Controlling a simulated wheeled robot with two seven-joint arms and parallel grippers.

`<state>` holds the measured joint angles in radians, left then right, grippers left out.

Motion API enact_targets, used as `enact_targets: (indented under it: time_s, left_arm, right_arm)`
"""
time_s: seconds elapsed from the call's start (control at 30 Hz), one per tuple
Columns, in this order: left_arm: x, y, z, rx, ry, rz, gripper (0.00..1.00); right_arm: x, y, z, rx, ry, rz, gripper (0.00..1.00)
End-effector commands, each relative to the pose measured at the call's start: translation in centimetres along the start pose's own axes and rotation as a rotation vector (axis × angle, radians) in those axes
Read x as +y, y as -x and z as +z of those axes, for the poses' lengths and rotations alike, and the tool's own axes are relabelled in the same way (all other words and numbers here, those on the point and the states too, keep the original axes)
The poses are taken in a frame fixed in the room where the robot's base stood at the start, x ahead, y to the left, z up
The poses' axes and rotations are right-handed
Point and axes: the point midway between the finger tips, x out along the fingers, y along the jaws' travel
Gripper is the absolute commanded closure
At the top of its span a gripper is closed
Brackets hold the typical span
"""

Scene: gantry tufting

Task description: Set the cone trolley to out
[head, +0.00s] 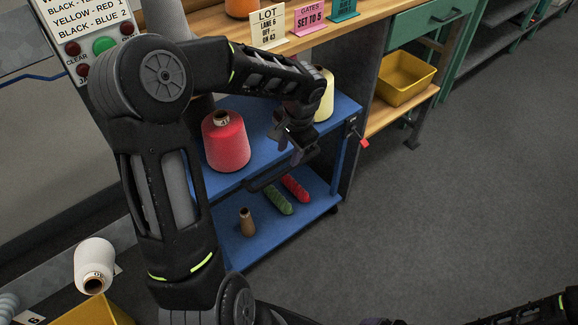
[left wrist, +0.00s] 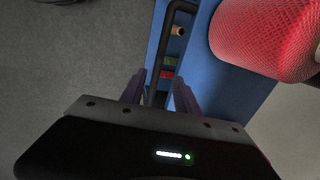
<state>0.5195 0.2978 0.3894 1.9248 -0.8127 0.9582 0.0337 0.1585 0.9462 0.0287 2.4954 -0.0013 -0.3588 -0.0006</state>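The cone trolley (head: 265,240) is a blue two-shelf trolley under the wooden bench. It carries a red cone (head: 226,141) and a pale yellow cone (head: 324,95) on its upper shelf. A black bar handle (head: 268,181) runs along its near side. My left gripper (head: 294,152) is over the trolley's near edge by the handle. In the left wrist view the two fingers (left wrist: 160,92) stand apart, with the black bar (left wrist: 163,50) showing between them. I cannot tell whether they touch it. Only part of my right arm shows at the bottom right; its gripper is out of view.
The lower shelf holds a brown cone (head: 247,222), a green skein (head: 278,200) and a red skein (head: 296,188). A yellow bin (head: 404,78) sits on a wooden shelf to the right. A white cone (head: 94,264) is at lower left. The grey floor (head: 440,200) to the right is clear.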

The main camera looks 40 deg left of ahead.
Motion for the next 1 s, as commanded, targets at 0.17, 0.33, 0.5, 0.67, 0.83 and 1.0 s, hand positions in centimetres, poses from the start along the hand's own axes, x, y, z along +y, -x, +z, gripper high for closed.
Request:
enact_targets:
  time_s: [0.17, 0.33, 0.5, 0.67, 0.83, 1.0]
  left_arm:
    - [0.1, -0.1, 0.1, -0.002, 0.001, 0.003, 0.62]
    - [0.2, -0.3, 0.1, -0.002, 0.001, 0.004, 0.62]
    - [0.2, -1.9, 0.1, -0.004, 0.000, 0.007, 0.62]
    - [0.3, -4.4, 0.1, -0.005, 0.000, 0.008, 0.62]
    - [0.3, -6.8, 0.1, -0.003, 0.000, 0.007, 0.62]
    - [0.2, -7.9, 0.0, -0.001, 0.001, 0.006, 0.62]
  right_arm:
    - [0.0, 0.0, 0.0, 0.000, 0.000, 0.000, 0.00]
    - [0.0, 0.0, 0.0, 0.000, 0.000, 0.000, 0.00]
    - [0.0, -0.1, 0.0, 0.000, 0.000, 0.000, 0.00]
    - [0.1, -0.2, 0.0, 0.000, 0.000, 0.000, 0.00]
    - [0.1, -0.3, 0.0, 0.000, 0.000, 0.000, 0.00]
    - [0.1, -0.3, 0.0, 0.000, 0.000, 0.000, 0.00]
